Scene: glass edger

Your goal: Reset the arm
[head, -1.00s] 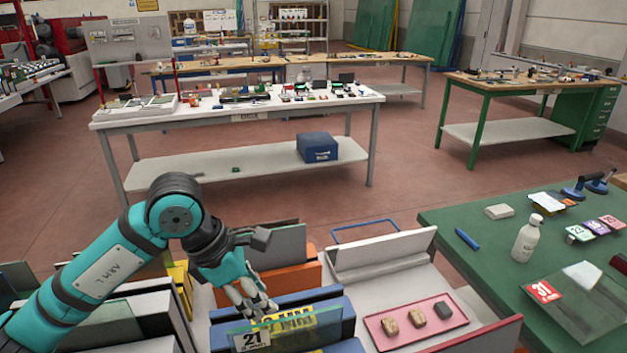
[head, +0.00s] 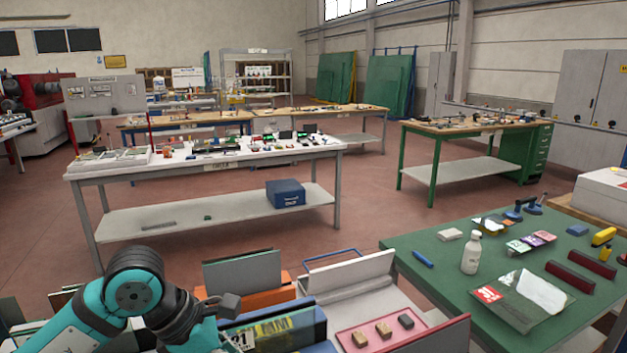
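My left arm comes in from the lower left in the head view, teal and black. My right arm and gripper are not in view.
A pink tray (head: 345,342) with several small blocks lies right of the rack. The green table (head: 440,290) at the right holds a white bottle (head: 471,252) and a glass sheet (head: 535,315). A white table (head: 330,150) stands beyond open floor.

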